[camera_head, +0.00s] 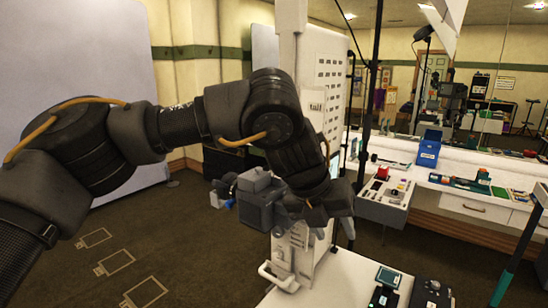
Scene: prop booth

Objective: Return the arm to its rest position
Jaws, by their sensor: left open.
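My left arm (255,108) comes in from the left, raised and bent across the middle of the view. Its dark wrist hangs down at the centre, in front of a tall white panel. My left gripper (318,226) is at the wrist's lower end, open, with small fingertips partly hidden by the wrist. I see nothing held in it. My right gripper is not in view.
A tall white perforated panel (328,70) stands close behind the wrist. A white table (338,285) with small devices is below right. Open carpet (190,245) lies at lower left.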

